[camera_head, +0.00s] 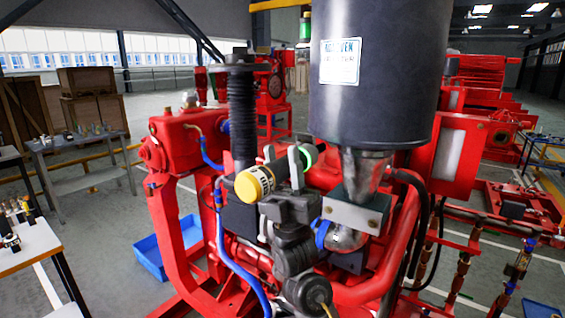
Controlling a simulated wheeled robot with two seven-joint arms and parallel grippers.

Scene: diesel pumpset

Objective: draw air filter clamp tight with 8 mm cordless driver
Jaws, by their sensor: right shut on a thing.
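The air filter (372,75) is a large dark cylinder with a white label, upright on the red pumpset (180,150). A bare metal cone (365,175) narrows below it to a silver bracket (350,213). I cannot make out the clamp or its screw clearly. My right gripper (285,167) is shut around the cordless driver, which has a yellow end cap (256,183) and a green ring at the far end. The driver lies nearly level, left of the metal cone, with its yellow end toward me. Its tip is hidden. My left gripper is not in view.
A black ribbed column (242,115) stands just left of the driver. Blue hoses (230,245) and red pipes crowd the space below. A white table (28,247) with small parts is at the left edge, and a blue tray (152,258) lies on the floor.

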